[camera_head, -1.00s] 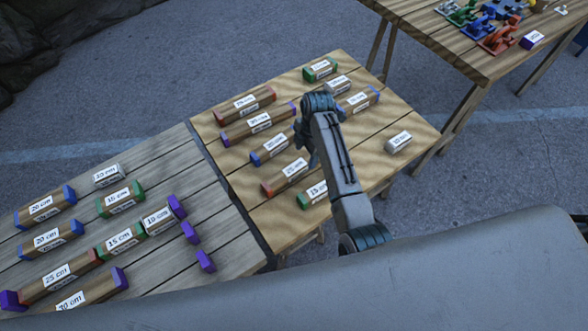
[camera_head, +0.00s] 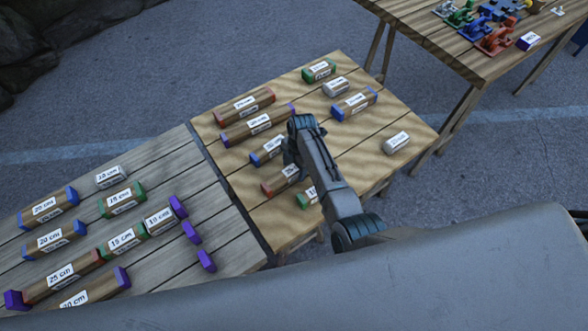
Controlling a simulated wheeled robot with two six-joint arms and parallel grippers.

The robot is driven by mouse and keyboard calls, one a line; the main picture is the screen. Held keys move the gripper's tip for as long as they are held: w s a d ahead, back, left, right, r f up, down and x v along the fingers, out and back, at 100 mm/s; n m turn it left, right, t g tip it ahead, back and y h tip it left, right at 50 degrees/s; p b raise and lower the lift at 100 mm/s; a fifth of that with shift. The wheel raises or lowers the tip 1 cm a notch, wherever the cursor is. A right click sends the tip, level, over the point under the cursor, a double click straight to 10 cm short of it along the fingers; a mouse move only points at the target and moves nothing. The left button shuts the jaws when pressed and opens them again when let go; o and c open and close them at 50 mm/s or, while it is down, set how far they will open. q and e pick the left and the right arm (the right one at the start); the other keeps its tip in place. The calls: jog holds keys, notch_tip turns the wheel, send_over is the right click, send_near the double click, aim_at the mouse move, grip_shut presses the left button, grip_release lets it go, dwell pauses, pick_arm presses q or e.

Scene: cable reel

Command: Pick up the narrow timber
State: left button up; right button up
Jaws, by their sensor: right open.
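Several labelled timbers lie on the light wooden table, and I cannot tell which one is the narrow timber. They include a red-ended one (camera_head: 233,111), a purple-ended one (camera_head: 241,134), a blue-ended one (camera_head: 257,157), a lower red-ended one (camera_head: 273,186) and a green-ended one (camera_head: 304,200). My right gripper (camera_head: 289,156) is open above the table, near the blue-ended and lower red-ended timbers. My arm partly covers the lower timbers, and the fingertips are hard to make out. My left gripper is not in view.
A grey plank table (camera_head: 212,216) at left holds more labelled timbers and loose purple blocks (camera_head: 190,232). A far table (camera_head: 440,42) holds coloured clamps (camera_head: 497,40). The light table's lower right is bare.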

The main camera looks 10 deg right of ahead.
jog(key=shift+f, duration=0.4)
jog(key=shift+c, duration=0.4)
jog(key=c, duration=1.1)
